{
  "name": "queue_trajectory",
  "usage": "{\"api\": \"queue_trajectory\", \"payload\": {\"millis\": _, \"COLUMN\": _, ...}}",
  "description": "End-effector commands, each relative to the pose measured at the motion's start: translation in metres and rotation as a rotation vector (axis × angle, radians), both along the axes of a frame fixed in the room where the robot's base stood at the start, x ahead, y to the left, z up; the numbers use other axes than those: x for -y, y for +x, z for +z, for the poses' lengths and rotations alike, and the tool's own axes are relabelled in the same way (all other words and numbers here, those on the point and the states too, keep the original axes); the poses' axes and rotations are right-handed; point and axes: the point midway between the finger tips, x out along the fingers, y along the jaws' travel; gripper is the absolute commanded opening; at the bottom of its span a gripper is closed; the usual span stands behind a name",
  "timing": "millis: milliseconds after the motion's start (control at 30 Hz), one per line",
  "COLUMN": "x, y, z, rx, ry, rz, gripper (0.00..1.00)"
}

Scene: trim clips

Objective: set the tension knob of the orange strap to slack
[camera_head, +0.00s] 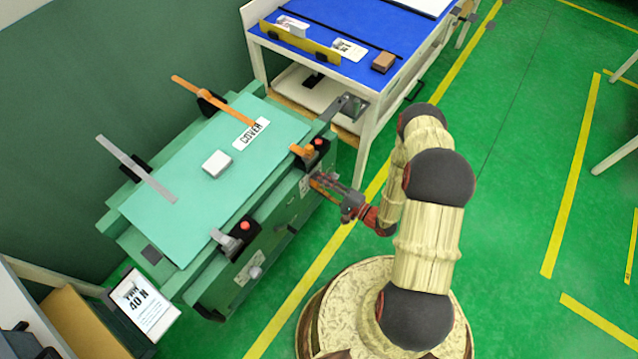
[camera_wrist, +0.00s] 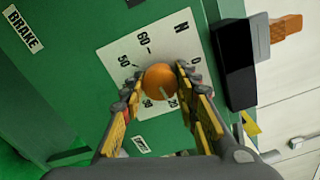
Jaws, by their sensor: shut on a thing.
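The orange tension knob (camera_wrist: 160,80) sits on a white dial plate (camera_wrist: 118,52) marked N with numbers such as 50, 60 and 20. My gripper (camera_wrist: 158,86) is shut on the knob, one finger on each side. A pale pointer mark on the knob faces the lower right, toward the 20 side. In the head view my gripper (camera_head: 330,186) reaches the front side of the green case, where it mostly hides the knob. The orange strap (camera_head: 205,97) crosses the back edge of the green cover, and its orange front end (camera_head: 301,151) is at a black buckle with a red button.
A grey strap (camera_head: 134,166) lies across the cover's left part, with a grey knob (camera_head: 256,272) on the case front below. A sign reading 40 N (camera_head: 145,303) stands at lower left. A blue-topped table (camera_head: 350,20) stands behind.

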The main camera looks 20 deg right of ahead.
Motion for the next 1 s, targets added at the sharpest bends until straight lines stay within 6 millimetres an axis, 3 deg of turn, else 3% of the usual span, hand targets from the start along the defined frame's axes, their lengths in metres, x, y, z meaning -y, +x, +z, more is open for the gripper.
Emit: {"api": "queue_trajectory", "payload": {"millis": 1000, "x": -0.0005, "y": -0.0003, "z": -0.0018, "rx": 0.567, "ry": -0.782, "rz": 0.001, "gripper": 0.05}}
